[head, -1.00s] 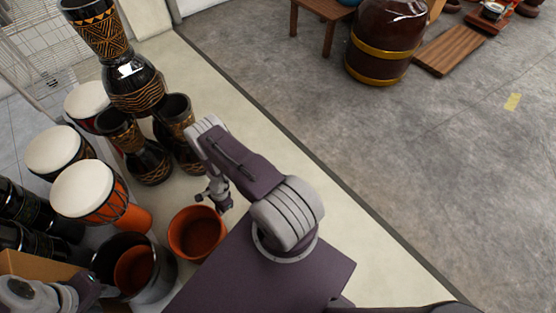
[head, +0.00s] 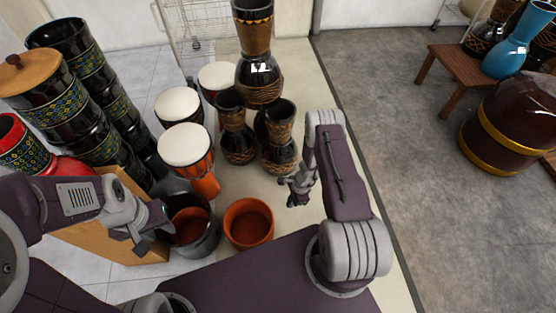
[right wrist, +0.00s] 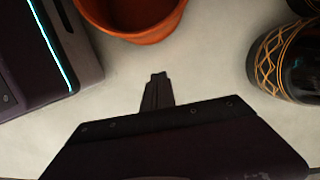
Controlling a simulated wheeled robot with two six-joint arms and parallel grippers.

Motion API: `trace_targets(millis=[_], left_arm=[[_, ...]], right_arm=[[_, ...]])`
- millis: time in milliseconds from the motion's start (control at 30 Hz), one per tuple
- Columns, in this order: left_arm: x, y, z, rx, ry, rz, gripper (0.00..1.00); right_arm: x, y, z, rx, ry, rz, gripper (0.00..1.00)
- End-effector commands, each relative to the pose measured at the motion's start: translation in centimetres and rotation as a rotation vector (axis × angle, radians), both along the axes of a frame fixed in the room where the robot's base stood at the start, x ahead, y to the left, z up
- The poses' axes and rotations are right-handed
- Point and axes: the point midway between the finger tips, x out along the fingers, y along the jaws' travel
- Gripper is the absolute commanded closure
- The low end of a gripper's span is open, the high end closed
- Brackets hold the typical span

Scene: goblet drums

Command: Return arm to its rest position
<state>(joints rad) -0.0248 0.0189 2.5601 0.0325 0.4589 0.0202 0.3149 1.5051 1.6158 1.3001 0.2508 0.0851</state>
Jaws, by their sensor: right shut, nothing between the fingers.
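My right gripper (head: 290,195) hangs from the folded right arm, to the right of an orange clay pot (head: 248,223) and apart from it. In the right wrist view its fingers (right wrist: 157,90) are shut with nothing between them, over bare pale floor. The pot's rim (right wrist: 130,35) shows above them there. My left gripper (head: 155,225) is at the left, beside a black pot (head: 205,240) with an orange pot (head: 188,227) inside. Its fingers are too unclear to tell open from shut.
Goblet drums with white heads (head: 186,145) and black carved goblet drums (head: 278,135) stand just beyond the right gripper. Tall black drums (head: 100,95) lean at the left near a cardboard box (head: 120,255). Grey floor (head: 400,130) at the right is open.

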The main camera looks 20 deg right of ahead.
Motion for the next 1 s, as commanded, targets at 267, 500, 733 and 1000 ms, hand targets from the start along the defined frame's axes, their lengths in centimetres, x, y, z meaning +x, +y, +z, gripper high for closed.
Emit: trace_targets(millis=[267, 500, 733, 1000], left_arm=[[0.0, 0.0, 0.0, 0.000, 0.000, 0.000, 0.64], [0.0, 0.0, 0.0, 0.000, 0.000, 0.000, 0.64], [0.0, 0.0, 0.0, 0.000, 0.000, 0.000, 0.64], [0.0, 0.0, 0.0, 0.000, 0.000, 0.000, 0.64]], right_arm=[[1.7, 0.3, 1.1, -0.010, -0.032, 0.023, 1.00], [13.0, 2.3, 16.6, -0.092, -0.323, 0.229, 1.00], [10.4, 7.3, 31.7, -0.184, -0.496, 0.714, 1.00], [0.1, 8.4, 37.5, -0.293, -0.496, 1.238, 1.00]])
